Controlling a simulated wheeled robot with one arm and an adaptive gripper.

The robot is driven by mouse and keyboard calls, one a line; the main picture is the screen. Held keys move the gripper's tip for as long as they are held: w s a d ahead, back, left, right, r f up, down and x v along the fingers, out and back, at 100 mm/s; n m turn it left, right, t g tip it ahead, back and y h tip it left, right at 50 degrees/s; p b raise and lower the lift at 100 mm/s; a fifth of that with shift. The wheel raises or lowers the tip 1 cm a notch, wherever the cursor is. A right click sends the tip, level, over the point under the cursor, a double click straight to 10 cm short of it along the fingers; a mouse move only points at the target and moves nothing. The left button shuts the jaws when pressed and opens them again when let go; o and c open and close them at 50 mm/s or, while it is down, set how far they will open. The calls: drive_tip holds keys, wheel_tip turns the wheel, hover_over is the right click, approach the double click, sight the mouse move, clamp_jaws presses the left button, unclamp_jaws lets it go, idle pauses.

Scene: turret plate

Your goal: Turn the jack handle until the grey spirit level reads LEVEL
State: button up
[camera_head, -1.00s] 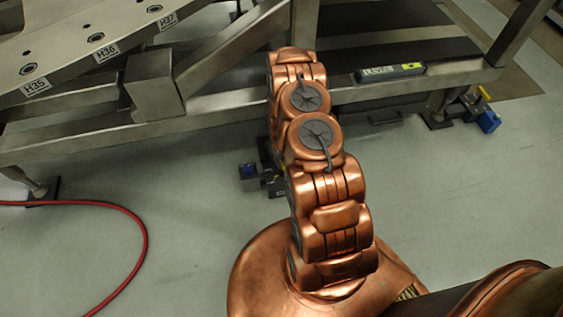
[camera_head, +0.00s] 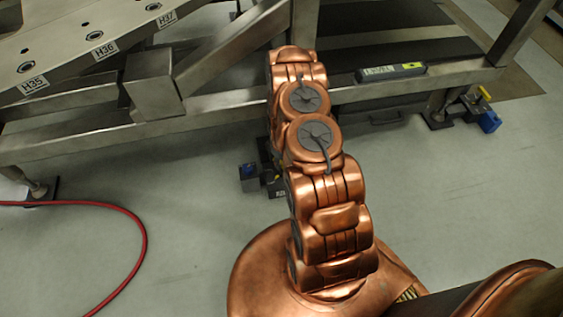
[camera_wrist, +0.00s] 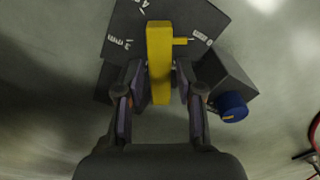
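The yellow jack handle (camera_wrist: 160,50) stands in the middle of the wrist view over a dark base plate with white markings. My gripper (camera_wrist: 160,78) has one finger on each side of it, close in and apparently shut on it; the contact itself is dark. In the head view my arm hides the handle and my gripper. The grey spirit level (camera_head: 391,72) lies on the frame's lower beam, right of my arm, with a yellow-green patch at its right end. Its lettering is too small to read surely.
A dark block with a blue knob (camera_wrist: 232,106) sits beside the handle. Another foot with a yellow handle and blue part (camera_head: 490,121) stands at right. The steel frame (camera_head: 80,137) and labelled plate (camera_head: 60,62) rise behind. A red hose (camera_head: 142,240) lies on the floor at left.

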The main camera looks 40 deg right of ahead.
drive_tip(key=shift+o, duration=0.6)
drive_tip(key=shift+r, duration=0.1)
wheel_tip(320, 180, up, 12)
idle(0.5)
idle(0.4)
